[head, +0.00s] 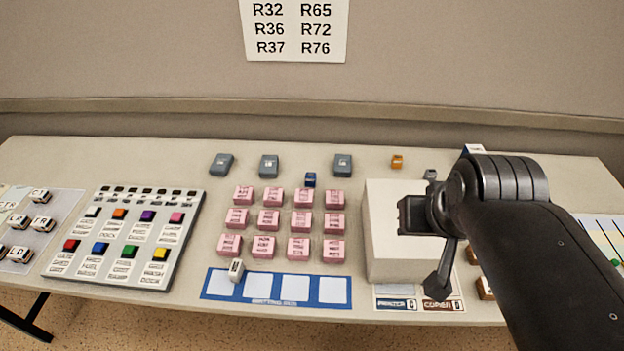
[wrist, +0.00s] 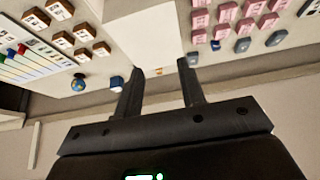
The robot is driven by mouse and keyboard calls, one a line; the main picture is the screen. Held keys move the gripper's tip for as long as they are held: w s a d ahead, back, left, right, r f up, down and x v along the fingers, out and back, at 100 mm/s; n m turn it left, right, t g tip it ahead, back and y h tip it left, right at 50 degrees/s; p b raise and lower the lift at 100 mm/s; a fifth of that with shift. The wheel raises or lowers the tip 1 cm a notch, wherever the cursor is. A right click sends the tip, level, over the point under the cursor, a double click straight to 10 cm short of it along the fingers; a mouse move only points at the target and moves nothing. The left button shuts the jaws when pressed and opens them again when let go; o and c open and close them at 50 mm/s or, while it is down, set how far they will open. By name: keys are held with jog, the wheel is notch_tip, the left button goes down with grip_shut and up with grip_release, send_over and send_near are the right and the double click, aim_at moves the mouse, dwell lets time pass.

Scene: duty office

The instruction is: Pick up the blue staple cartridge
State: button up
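The small dark blue cartridge (head: 310,180) lies on the table just behind the pink blocks, between two grey-blue boxes, in the head view. In the wrist view a small blue piece near the grey-blue boxes (wrist: 215,45) looks like the same one. My gripper (head: 422,252) is at the right, above the white box, well apart from the cartridge. In the wrist view my gripper (wrist: 160,72) has its two fingers spread, with nothing held between them.
Pink blocks (head: 268,220) stand in rows in front of the cartridge. Grey-blue boxes (head: 269,165) flank it. A white box (head: 382,240) stands below my gripper. An orange piece (head: 397,162) lies at the back. A button panel (head: 120,250) is at left. The table's back strip is mostly clear.

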jog(key=shift+o, duration=0.2)
dwell(0.3)
jog(key=o, duration=0.4)
jog(key=shift+c, duration=0.2)
